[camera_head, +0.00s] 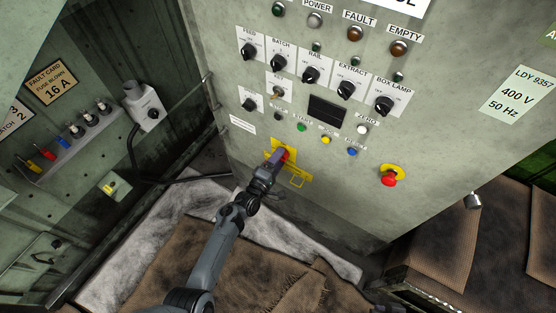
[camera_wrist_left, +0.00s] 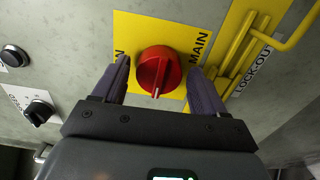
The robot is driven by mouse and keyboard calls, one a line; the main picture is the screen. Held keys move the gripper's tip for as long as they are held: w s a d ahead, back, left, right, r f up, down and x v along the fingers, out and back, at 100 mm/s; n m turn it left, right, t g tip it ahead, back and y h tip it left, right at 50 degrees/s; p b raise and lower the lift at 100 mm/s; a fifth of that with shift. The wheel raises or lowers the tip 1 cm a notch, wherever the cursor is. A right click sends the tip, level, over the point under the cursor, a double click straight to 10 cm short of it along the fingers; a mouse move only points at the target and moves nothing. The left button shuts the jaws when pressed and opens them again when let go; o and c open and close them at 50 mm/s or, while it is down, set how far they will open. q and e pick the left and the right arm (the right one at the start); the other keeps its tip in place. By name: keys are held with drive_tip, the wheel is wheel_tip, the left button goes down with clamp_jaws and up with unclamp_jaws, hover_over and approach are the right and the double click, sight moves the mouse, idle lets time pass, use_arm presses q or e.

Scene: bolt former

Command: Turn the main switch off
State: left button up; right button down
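The main switch is a red rotary knob on a yellow plate labelled MAIN, low on the grey control panel. In the left wrist view the red knob (camera_wrist_left: 158,70) sits between my left gripper's two fingers, with a pale mark on its ridge pointing towards the gripper. My left gripper (camera_wrist_left: 158,88) is open around the knob; gaps show on both sides of it. In the head view my left gripper (camera_head: 272,168) reaches the panel and partly covers the red knob (camera_head: 284,155) and its yellow plate (camera_head: 300,172).
A yellow lock-out bracket (camera_wrist_left: 240,50) is close to the right finger. A black selector (camera_wrist_left: 38,112) lies to the left. The panel (camera_head: 330,190) also carries several selectors, coloured buttons and a red emergency stop (camera_head: 389,180). Brown and grey cloth covers the floor.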

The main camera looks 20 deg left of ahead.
use_arm(q)
drive_tip(key=shift+o, duration=0.5)
drive_tip(key=s+a+p, duration=0.2)
drive_tip(key=s+p, duration=0.1)
drive_tip(key=s, duration=0.7)
drive_tip(key=shift+s, duration=0.35)
drive_tip(key=shift+f, duration=0.1)
